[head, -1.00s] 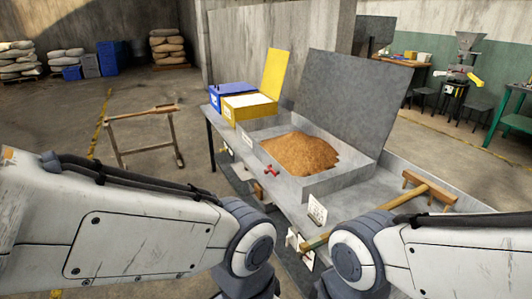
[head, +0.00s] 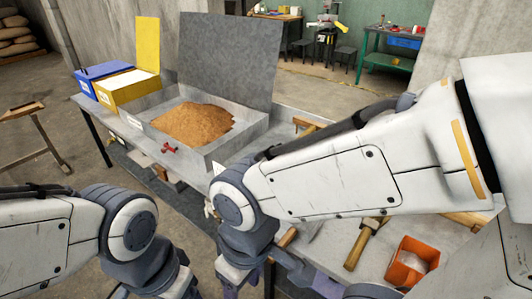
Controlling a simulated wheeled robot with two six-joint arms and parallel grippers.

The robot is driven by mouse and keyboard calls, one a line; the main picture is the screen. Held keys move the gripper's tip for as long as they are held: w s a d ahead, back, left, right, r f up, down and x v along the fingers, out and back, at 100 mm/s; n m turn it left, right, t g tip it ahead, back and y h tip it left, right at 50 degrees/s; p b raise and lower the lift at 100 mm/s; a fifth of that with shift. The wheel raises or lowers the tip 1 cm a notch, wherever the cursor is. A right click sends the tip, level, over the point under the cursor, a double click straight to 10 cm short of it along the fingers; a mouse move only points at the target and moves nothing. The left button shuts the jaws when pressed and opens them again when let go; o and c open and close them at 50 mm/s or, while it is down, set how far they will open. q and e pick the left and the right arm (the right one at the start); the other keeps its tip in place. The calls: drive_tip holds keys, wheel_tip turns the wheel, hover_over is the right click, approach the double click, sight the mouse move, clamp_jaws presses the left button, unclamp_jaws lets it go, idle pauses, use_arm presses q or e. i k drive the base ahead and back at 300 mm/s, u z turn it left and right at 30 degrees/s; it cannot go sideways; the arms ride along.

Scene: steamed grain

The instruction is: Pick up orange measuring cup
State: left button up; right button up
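An orange open-topped container (head: 425,250), the only orange vessel in the head view, sits on the grey bench top at the lower right, with something whitish inside. I cannot tell for certain that it is the measuring cup. My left arm comes in at the lower left and its wrist end runs off the bottom edge. The fingertips of both grippers are out of frame.
A grey bin of brown grain (head: 195,122) with a raised lid (head: 228,62) stands on the bench. Blue (head: 90,77) and yellow (head: 125,90) boxes are at its far left. A wooden-handled hammer (head: 365,240) lies left of the orange container. A red valve handle (head: 169,149) sticks out in front.

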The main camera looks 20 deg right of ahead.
sight(413, 259)
drive_tip(key=z, duration=5)
drive_tip(key=k, duration=1.8)
drive_tip(key=u, duration=1.95)
